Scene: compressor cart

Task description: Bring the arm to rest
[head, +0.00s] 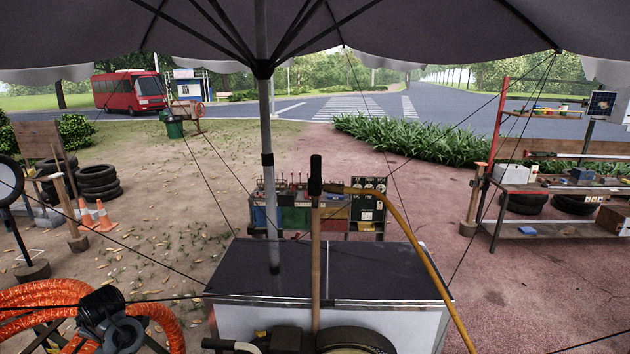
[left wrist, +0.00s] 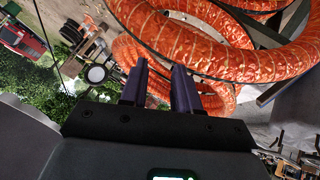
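My left gripper (left wrist: 160,80) shows in the left wrist view, its two dark fingers apart with a gap between them. Nothing is seen held in it. Beyond the fingertips are thick orange ribbed hose coils (left wrist: 190,45); whether the fingers touch them cannot be told. The orange hose (head: 45,297) also lies at the lower left of the head view. I cannot make out either gripper in the head view, and my right gripper shows in no view.
A cart with a dark top (head: 245,262) stands front centre, with an umbrella pole (head: 266,180), an upright wooden handle (head: 316,245) and a curved yellow hose (head: 405,228) above it. Thin dark lines cross the space. A workbench (head: 560,187) stands right; traffic cones (head: 104,216) stand left.

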